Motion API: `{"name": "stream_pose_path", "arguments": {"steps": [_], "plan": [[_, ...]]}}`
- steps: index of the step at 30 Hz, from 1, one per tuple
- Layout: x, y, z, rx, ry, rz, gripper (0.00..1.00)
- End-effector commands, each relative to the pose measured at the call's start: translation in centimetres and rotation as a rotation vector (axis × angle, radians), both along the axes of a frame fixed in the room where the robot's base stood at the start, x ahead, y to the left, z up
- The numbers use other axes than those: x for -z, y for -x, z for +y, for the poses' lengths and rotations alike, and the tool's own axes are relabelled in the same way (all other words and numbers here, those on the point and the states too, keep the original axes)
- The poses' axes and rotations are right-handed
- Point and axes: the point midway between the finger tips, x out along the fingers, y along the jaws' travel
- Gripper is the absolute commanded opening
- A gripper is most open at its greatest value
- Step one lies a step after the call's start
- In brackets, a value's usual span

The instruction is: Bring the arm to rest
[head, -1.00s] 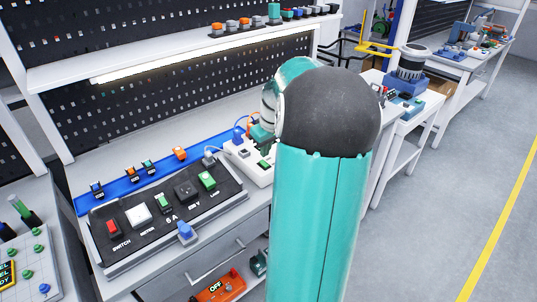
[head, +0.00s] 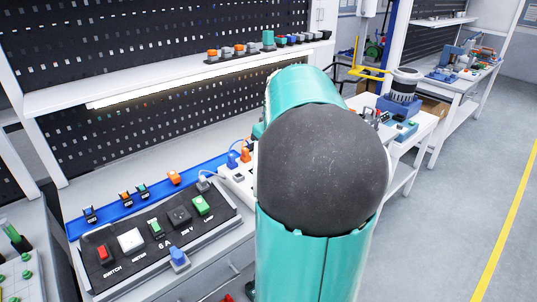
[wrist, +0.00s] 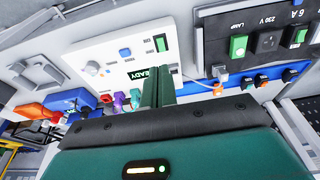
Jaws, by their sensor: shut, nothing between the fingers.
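My teal arm with its dark rounded joint fills the middle of the head view and hides my gripper there. In the wrist view my gripper (wrist: 160,90) has its two green fingers together with nothing between them. The fingers point toward a white panel (wrist: 95,50) with a blue button and a green switch. The fingertips overlap the panel's lower edge in the picture; I cannot tell whether they touch it.
A black switch panel (head: 112,270) with red, white, green and blue parts lies on the bench at left. A blue rail (head: 112,212) with small modules runs behind it. A shelf (head: 160,78) hangs above. Open grey floor (head: 455,225) lies at right.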

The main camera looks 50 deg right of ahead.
Motion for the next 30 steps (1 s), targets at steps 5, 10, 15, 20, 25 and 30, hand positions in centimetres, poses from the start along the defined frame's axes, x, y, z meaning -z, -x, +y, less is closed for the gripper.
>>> {"name": "stream_pose_path", "arguments": {"steps": [5,10,15,20,25,30], "plan": [[0.0,0.1,-0.1,0.000,0.000,0.000,0.00],[0.0,0.1,0.0,0.000,0.000,0.000,0.00],[-0.5,-0.9,2.3,-0.015,0.014,0.003,0.00],[-1.7,-2.7,9.3,-0.049,0.052,-0.001,0.00],[-2.6,-3.0,17.8,-0.084,0.091,-0.030,0.00],[-2.7,-1.7,25.3,-0.117,0.108,-0.082,0.00]]}}
